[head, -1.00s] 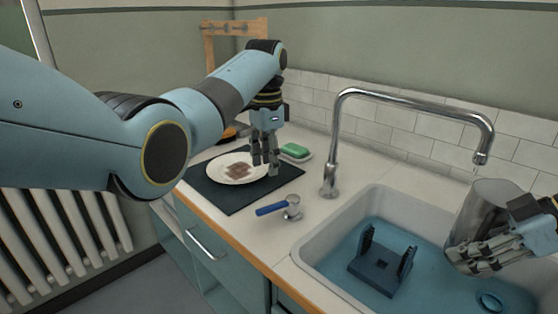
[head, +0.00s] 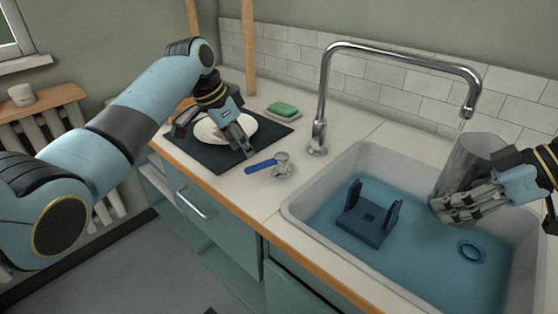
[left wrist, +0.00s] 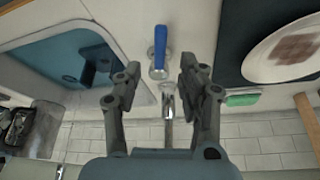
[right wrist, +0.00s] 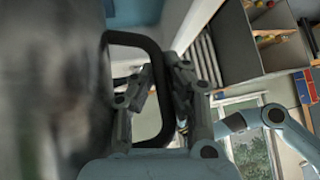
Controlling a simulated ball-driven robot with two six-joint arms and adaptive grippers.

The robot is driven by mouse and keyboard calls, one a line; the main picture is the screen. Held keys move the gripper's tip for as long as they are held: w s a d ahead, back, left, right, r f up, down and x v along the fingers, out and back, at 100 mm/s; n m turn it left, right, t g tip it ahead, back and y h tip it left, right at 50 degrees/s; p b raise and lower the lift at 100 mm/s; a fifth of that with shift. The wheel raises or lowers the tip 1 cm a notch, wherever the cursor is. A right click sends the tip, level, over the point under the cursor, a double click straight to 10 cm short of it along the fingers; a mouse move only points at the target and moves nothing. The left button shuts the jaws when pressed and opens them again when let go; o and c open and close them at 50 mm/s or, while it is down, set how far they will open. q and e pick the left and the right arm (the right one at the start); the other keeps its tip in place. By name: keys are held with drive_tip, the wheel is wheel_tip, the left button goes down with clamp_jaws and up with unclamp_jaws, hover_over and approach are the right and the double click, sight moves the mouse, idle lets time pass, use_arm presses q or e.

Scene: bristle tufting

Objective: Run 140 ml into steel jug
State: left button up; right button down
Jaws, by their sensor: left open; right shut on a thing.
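The steel jug (head: 468,160) is held under the spout of the chrome tap (head: 322,110). A thin clear stream seems to show between the spout and the jug's mouth; the level inside is hidden. My right gripper (head: 440,208) is shut on the jug; the right wrist view shows its dark handle (right wrist: 160,52) between the fingers. The blue tap lever (head: 262,166) points left from its chrome base on the counter. My left gripper (head: 247,150) is open just behind the lever, apart from it. In the left wrist view the lever (left wrist: 162,42) lies ahead between the fingertips.
The sink (head: 300,205) holds a dark blue bracket-like stand (head: 365,225) and a round drain ring (head: 471,251). A plate (head: 240,125) lies on a dark mat (head: 205,152) behind my left gripper. A green sponge (head: 283,109) lies near the tap.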

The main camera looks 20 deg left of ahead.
sight(256, 165)
use_arm(q)
drive_tip(key=x, duration=0.6)
drive_tip(key=shift+w+d+f, duration=0.1)
drive_tip(key=shift+w+f, duration=0.1)
drive_tip(key=shift+f, duration=0.15)
clamp_jaws()
